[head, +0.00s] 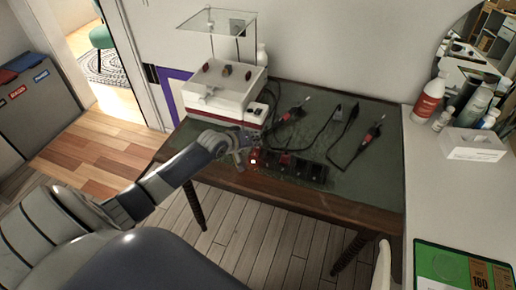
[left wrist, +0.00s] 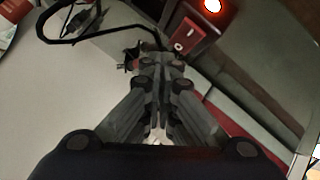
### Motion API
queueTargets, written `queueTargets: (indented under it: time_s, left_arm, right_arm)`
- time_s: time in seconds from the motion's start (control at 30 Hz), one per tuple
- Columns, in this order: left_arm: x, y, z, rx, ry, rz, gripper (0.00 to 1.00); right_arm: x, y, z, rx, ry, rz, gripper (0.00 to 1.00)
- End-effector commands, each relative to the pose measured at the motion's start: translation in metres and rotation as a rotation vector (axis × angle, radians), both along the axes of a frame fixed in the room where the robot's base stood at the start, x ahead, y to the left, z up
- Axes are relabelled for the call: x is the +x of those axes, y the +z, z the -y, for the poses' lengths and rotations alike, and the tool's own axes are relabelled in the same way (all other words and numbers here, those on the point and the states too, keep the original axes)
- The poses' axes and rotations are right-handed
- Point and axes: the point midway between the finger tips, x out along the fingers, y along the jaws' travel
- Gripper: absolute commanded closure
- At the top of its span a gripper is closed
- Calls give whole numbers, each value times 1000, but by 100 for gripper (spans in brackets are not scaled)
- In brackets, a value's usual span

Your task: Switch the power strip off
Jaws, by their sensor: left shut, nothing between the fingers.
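The power strip (head: 308,171) is a dark bar near the front edge of the green-topped table, with red parts at its left end. In the left wrist view a dark block, apparently the end of the strip (left wrist: 203,24), carries a glowing red lamp (left wrist: 212,5) and a red switch (left wrist: 187,37) with a small white mark. My left gripper (head: 243,160) is at the strip's left end. Its closed, empty fingertips (left wrist: 155,58) are close to the switch; I cannot tell whether they touch. My right gripper is not in view.
A white device with a clear raised plate (head: 225,85) stands behind my left gripper. Red-and-black tools (head: 290,113) and black cables (head: 335,128) lie behind the strip. Bottles (head: 432,95) and a tissue box (head: 474,145) stand on the white counter at right.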

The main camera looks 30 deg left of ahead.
Motion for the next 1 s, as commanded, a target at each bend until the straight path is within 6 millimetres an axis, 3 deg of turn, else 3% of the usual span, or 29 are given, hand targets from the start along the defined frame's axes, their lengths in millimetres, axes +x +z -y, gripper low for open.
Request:
queueTargets:
  time_s: [1.0]
  left_arm:
    - [2, -12, 0, 0, 0, 0, 100]
  right_arm:
    - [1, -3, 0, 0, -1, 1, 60]
